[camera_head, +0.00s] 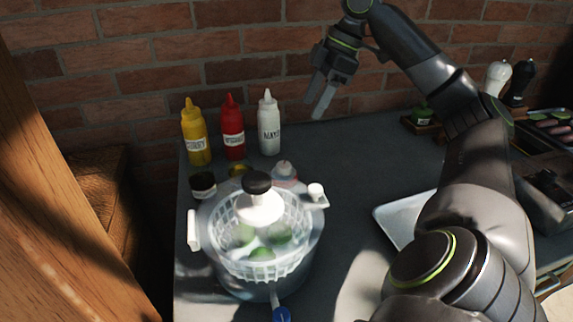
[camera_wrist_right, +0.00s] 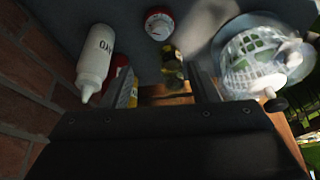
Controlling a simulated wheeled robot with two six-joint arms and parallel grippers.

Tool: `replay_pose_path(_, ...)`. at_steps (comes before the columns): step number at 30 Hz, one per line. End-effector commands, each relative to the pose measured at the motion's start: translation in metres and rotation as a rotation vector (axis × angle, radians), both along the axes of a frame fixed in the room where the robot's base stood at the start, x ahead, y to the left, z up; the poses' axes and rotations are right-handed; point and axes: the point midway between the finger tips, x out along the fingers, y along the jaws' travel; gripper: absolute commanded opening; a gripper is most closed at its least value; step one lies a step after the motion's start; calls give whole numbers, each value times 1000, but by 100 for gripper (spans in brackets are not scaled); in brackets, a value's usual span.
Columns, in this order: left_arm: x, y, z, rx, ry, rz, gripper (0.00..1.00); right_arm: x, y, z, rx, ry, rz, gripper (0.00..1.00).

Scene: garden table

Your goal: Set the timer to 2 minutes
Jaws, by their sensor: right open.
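A small round red-and-white object (camera_head: 285,173), which looks like the timer, stands on the dark table behind the clear salad spinner, partly hidden by it. In the right wrist view the timer (camera_wrist_right: 159,23) shows near the top centre, with its white dial face visible but its setting too small to read. My right gripper (camera_head: 319,97) is open and empty, raised near the brick wall, to the right of the white bottle and apart from the timer. Its fingers also show in the right wrist view (camera_wrist_right: 165,92). My left gripper is not in view.
The salad spinner (camera_head: 304,254) holds green pieces. Yellow (camera_head: 195,137), red (camera_head: 232,131) and white (camera_head: 269,128) squeeze bottles stand along the wall. A dark-lidded jar (camera_head: 203,185) is left of the spinner. A tray (camera_head: 400,222) lies right. The table centre is clear.

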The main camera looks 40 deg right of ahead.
Motion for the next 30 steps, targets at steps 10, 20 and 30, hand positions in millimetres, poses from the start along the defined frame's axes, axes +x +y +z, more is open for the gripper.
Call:
replay_pose_path(10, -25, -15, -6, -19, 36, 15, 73, 15, 24, -69, 4, 2, 4, 54)
replay_pose_path(20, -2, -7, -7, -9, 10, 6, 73, 29, 45, -129, 4, 1, 1, 54)
replay_pose_path(30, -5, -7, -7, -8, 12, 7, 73, 34, 51, -148, 0, 0, 0, 54)
